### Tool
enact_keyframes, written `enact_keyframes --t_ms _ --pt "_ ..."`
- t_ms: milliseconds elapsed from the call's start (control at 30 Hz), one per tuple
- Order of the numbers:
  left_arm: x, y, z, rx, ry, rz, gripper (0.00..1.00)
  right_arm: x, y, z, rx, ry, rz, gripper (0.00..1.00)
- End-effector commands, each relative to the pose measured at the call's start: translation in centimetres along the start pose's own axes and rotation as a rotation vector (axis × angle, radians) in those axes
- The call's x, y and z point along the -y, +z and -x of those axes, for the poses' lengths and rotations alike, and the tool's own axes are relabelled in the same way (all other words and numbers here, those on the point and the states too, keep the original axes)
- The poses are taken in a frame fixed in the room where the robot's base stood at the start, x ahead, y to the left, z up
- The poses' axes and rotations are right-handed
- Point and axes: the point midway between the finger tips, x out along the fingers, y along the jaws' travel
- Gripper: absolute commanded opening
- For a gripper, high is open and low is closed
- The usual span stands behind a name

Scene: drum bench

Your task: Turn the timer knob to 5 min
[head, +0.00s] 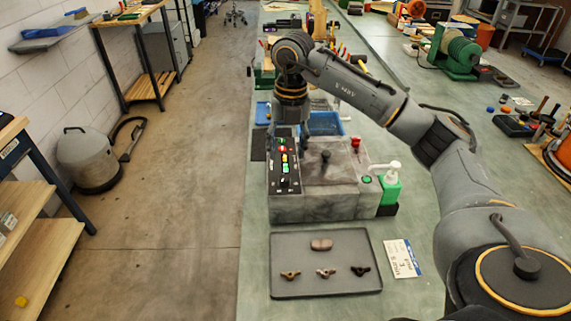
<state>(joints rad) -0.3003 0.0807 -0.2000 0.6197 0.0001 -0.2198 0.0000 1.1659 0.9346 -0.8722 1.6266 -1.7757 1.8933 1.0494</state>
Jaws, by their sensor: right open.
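The grey drum machine (315,205) stands on the green bench. Its black control panel (286,182) carries several small coloured controls; I cannot tell which is the timer knob or read its setting. A dark upright knob (325,157) stands on the machine's top. My right gripper (291,118) points down at the panel's far end, partly hidden by its own wrist; it is open, and contact with the panel cannot be told. My left gripper is not in view.
A dark tray (328,288) with a brown oval piece and several wing-shaped pieces lies in front. A white card (402,258) lies beside it. A green pump bottle (390,185) and a red button (356,142) are at the right. A blue bin (325,123) stands behind.

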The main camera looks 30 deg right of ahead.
Motion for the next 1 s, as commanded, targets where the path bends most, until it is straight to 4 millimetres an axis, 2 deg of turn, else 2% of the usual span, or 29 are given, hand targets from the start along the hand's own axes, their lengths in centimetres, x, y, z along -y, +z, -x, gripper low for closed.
enact_keyframes --t_ms 100,233,867,1000 --pt "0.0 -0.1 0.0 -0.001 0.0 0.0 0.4 -0.1 0.1 2.1 0.003 0.002 0.0 0.52" --pt "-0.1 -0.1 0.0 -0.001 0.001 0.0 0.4 0.0 0.1 3.5 0.001 0.001 0.0 0.52" --pt "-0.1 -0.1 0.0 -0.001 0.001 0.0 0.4 0.0 0.0 4.0 0.0 0.0 0.0 0.52" --pt "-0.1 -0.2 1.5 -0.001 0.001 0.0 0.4 -0.1 0.0 5.5 0.001 0.001 0.0 0.52"
